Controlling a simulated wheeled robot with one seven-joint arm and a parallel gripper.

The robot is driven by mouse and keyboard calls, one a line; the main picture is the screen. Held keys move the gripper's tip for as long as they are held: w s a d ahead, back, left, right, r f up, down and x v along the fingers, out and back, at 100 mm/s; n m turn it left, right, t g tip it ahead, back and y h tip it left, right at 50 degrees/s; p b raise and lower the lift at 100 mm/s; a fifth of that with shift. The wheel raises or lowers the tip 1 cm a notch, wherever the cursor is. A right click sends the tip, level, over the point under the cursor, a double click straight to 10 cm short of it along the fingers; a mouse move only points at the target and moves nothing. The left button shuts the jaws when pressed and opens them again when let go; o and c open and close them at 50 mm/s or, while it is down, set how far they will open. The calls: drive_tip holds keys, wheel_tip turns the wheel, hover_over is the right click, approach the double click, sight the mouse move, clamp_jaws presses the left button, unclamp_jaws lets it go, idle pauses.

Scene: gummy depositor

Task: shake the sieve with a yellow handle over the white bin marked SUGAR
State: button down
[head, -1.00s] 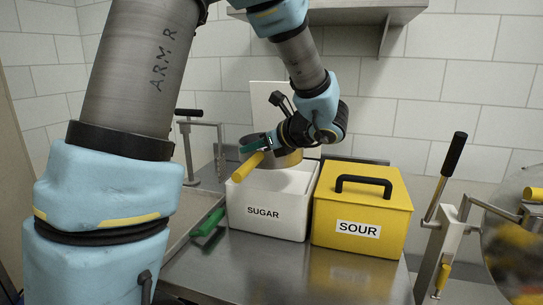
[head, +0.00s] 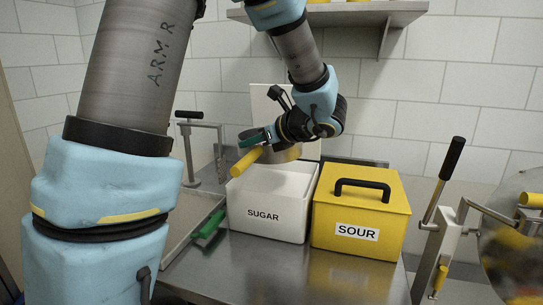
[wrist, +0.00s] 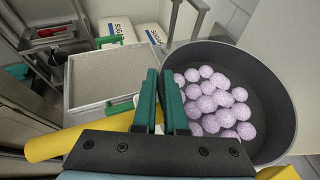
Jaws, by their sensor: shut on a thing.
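The sieve (head: 287,153) is a round grey pan with a yellow handle (head: 246,161). My gripper (head: 254,139) is shut on the yellow handle and holds the sieve above the white bin marked SUGAR (head: 268,217), apart from its rim. In the wrist view, the green fingers (wrist: 161,102) cross the yellow handle (wrist: 80,138), and the sieve (wrist: 281,92) holds many pale purple balls on its left side. The arm hides part of the sieve in the head view. The bottom of the bin's inside is hidden.
A yellow box marked SOUR (head: 360,217) with a black handle stands right of the bin. A framed tray (wrist: 115,75) with a green handle (head: 208,222) lies to the left. A lever (head: 446,180) stands at right. A wall shelf (head: 350,13) is above.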

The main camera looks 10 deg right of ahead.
drive_tip(key=shift+r+p, duration=0.6)
drive_tip(key=shift+r, duration=0.35)
drive_tip(key=s+a, duration=0.8)
drive_tip(key=s, duration=0.2)
drive_tip(key=shift+s+a, duration=0.4)
